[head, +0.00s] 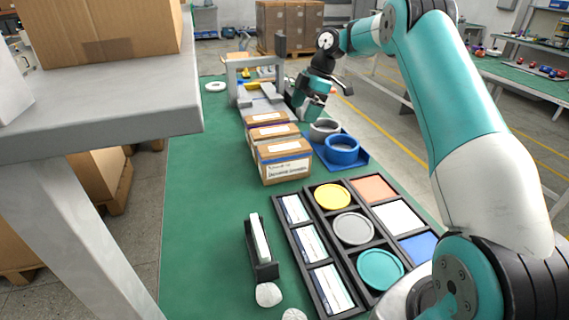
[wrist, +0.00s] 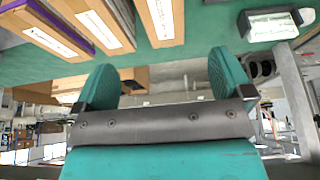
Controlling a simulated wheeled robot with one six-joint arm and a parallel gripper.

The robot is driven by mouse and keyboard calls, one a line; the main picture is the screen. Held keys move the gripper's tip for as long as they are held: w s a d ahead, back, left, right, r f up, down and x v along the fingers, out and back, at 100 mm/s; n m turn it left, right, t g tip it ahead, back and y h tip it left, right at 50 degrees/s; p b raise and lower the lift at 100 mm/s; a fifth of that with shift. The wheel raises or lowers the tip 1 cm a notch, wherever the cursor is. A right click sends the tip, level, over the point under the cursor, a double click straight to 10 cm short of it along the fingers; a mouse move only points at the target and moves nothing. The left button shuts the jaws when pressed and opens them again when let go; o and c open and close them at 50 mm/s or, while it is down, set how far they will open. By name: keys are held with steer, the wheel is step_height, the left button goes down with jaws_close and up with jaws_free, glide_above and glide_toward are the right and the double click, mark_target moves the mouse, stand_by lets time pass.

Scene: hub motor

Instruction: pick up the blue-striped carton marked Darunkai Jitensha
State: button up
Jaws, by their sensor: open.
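Several brown cartons stand in a row on the green table. The nearest carton (head: 285,163) shows a blue stripe above its white label; the print is too small to read surely. A carton behind it (head: 272,133) has a purplish stripe, and another stands farther back (head: 266,118). My gripper (head: 311,106) is beyond and to the right of the nearest carton, apart from it. In the wrist view my gripper (wrist: 165,75) has its two teal fingers wide apart with nothing between them. Parts of labelled cartons (wrist: 50,32) show at that view's top left; I cannot match each one.
A blue tray (head: 350,163) with a blue ring and a grey ring stands right of the cartons. A black compartment tray (head: 320,222) with coloured discs and a black holder (head: 265,270) are in front. A grey frame (head: 232,85) stands behind. A grey shelf (head: 110,120) rises at left.

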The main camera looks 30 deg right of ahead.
mark_target(285, 147)
steer(key=x, duration=1)
steer(key=shift+a+f, duration=0.1)
steer(key=shift+f, duration=0.1)
steer(key=p+x, duration=0.2)
steer(key=x, duration=0.3)
steer(key=shift+a, duration=0.15)
steer(key=shift+f+b, duration=0.25)
steer(key=shift+b, duration=0.1)
steer(key=c, duration=1.1)
steer(key=shift+r, duration=0.1)
steer(key=shift+c, duration=0.9)
steer(key=shift+r, duration=0.1)
